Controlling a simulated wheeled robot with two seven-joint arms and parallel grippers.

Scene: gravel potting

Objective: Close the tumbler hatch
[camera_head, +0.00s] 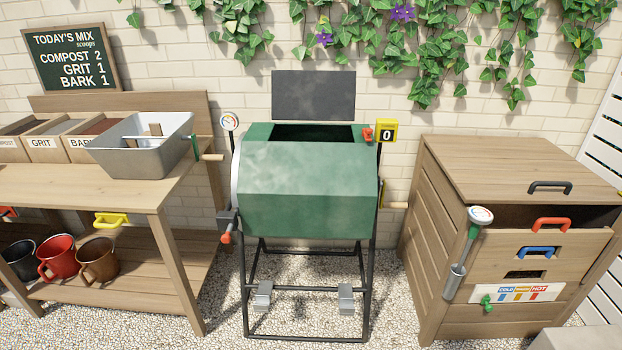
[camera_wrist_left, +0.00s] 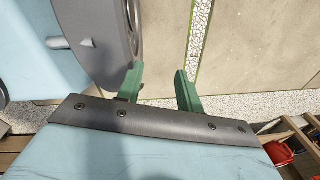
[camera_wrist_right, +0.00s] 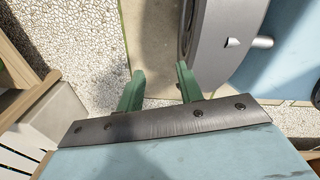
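The green tumbler (camera_head: 305,190) stands on a black metal frame in the middle of the head view. Its hatch (camera_head: 313,95), a dark grey panel, stands upright at the back of the opening (camera_head: 313,132), so the hatch is open. A red latch-like part (camera_head: 368,134) sits at the right of the opening. My left gripper (camera_wrist_left: 157,78) shows only in the left wrist view, fingers apart and empty. My right gripper (camera_wrist_right: 161,75) shows only in the right wrist view, also apart and empty. Neither gripper is near the tumbler in these views.
A wooden bench (camera_head: 95,185) with a metal tub (camera_head: 145,145) and labelled bins stands on the left. A wooden compost box (camera_head: 480,260) with coloured handles stands on the right. A yellow counter (camera_head: 386,131) reads 0. Gravel floor (camera_head: 210,330) lies open in front.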

